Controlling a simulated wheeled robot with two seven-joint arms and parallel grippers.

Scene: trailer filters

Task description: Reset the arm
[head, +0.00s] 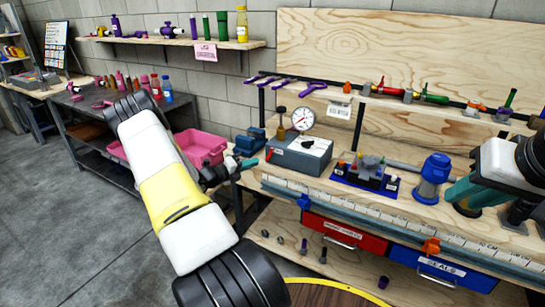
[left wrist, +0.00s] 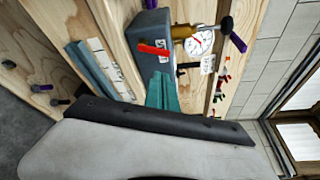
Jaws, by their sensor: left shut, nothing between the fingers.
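My left arm, white with a yellow band, crosses the left half of the head view. My left gripper (head: 247,163) is beyond it, with its teal fingers beside the left end of the grey gauge box (head: 299,155). In the left wrist view the left gripper (left wrist: 162,92) shows its teal fingers together and empty, pointing at the grey box. I cannot tell whether they touch it. My right arm enters at the right edge of the head view. A teal part of my right gripper (head: 464,190) shows over the bench, but its finger opening is unclear.
The wooden bench holds a round gauge (head: 302,118), a blue fixture (head: 364,177) and a blue cylinder (head: 433,178). Red (head: 345,235) and blue (head: 427,266) drawers hang below. A pink bin (head: 203,147) and a bottle-laden side table stand left. Grey floor is open at lower left.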

